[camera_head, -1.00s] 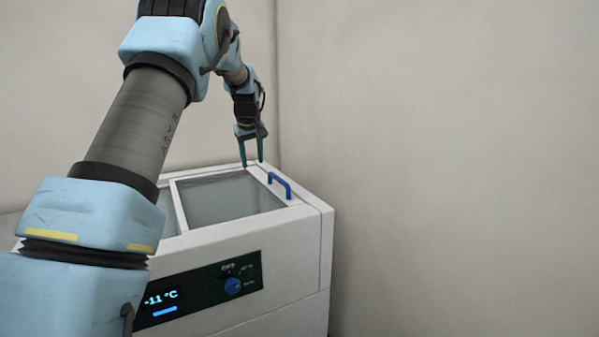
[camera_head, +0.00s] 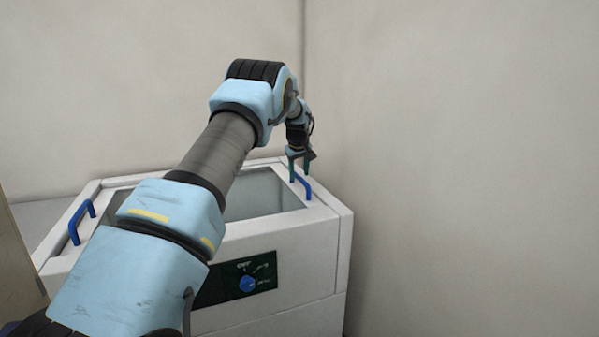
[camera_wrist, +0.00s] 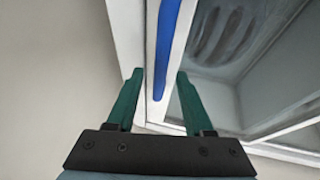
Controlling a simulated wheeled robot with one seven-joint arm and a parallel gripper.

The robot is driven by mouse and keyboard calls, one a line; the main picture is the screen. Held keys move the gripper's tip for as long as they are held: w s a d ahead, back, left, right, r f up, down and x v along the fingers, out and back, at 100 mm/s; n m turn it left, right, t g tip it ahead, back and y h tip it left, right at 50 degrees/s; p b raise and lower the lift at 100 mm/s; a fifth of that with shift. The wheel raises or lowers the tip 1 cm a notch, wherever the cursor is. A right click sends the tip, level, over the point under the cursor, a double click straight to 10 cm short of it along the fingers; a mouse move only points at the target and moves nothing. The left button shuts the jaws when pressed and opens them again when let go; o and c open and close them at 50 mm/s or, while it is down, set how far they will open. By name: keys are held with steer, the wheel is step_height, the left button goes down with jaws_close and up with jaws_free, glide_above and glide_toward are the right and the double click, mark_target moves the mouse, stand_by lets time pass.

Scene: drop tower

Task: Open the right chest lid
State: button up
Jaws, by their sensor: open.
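The white chest (camera_head: 285,245) stands in the corner. Its right lid (camera_head: 262,193) is a see-through panel in a white frame and appears to lie flat in the top. The right lid's blue bar handle (camera_head: 308,190) is at the chest's right end; it also shows in the wrist view (camera_wrist: 173,40). My gripper (camera_head: 299,178), pointing down, is open at this handle. In the wrist view, the handle's near end lies between the two green fingers (camera_wrist: 160,76), with a gap on each side. I cannot tell how deep the fingers reach around it.
A second blue handle (camera_head: 82,221) is at the chest's left end. A dark control panel (camera_head: 235,283) with a blue knob is on the front. Plain walls (camera_head: 450,150) stand close behind and to the right. My arm hides the middle of the chest.

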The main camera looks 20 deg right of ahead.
steer(key=shift+w+f, duration=0.15)
steer(key=shift+f, duration=0.25)
steer(key=shift+c, duration=0.2)
jaws_close()
stand_by(1.0)
